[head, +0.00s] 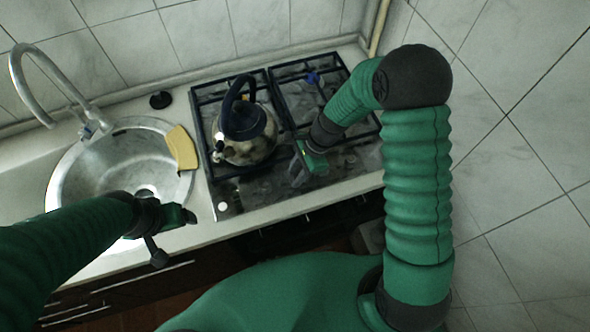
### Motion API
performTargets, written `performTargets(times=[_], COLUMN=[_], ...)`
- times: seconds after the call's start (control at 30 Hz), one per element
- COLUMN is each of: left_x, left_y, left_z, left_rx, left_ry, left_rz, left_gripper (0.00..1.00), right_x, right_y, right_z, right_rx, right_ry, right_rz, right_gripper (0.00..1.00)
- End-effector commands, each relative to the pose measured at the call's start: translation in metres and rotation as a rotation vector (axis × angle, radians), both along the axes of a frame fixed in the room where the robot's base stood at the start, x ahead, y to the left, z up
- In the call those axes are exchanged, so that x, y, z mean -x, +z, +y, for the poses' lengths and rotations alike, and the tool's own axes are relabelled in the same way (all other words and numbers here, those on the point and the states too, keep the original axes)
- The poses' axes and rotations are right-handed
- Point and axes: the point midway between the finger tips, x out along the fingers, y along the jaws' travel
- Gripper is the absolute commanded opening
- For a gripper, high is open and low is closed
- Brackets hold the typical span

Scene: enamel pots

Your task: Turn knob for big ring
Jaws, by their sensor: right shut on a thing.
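The stove (255,195) is a dark hob with black grates and a control strip along its front edge. My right gripper (297,174) is low over the front right part of the hob, shut on a stove knob that its fingers hide. Which ring the knob belongs to cannot be read. A small pale knob (222,207) shows at the front left corner of the hob. My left gripper (174,238) is in front of the sink at the counter's front edge, with its fingers apart and empty.
A kettle (243,150) with a dark handle stands on the left grate, left of my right gripper. A round sink (75,175) with a tall tap (40,60) and a yellow cloth (182,148) lies left of the stove. A tiled wall (530,130) bounds the right.

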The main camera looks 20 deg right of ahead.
Motion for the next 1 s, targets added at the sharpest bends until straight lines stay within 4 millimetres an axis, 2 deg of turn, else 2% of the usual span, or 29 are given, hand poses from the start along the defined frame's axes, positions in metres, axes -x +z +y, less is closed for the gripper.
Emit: performTargets(times=[0.1, 0.4, 1.0], left_x=[0.0, 0.0, 0.0], left_y=[0.011, 0.024, 0.03], left_z=[0.0, 0.0, 0.0], left_rx=[0.0, 0.0, 0.0], left_ry=[0.0, 0.0, 0.0], left_rz=[0.0, 0.0, 0.0], left_gripper=[0.8, 0.8, 0.8], right_x=[-0.003, -0.005, -0.01], right_y=[0.003, 0.001, 0.0], right_z=[-0.004, -0.003, -0.001], right_rx=[0.007, 0.008, 0.009], right_ry=[0.103, 0.392, 0.933], right_rz=[-0.004, -0.004, -0.007], right_gripper=[0.0, 0.0, 0.0])
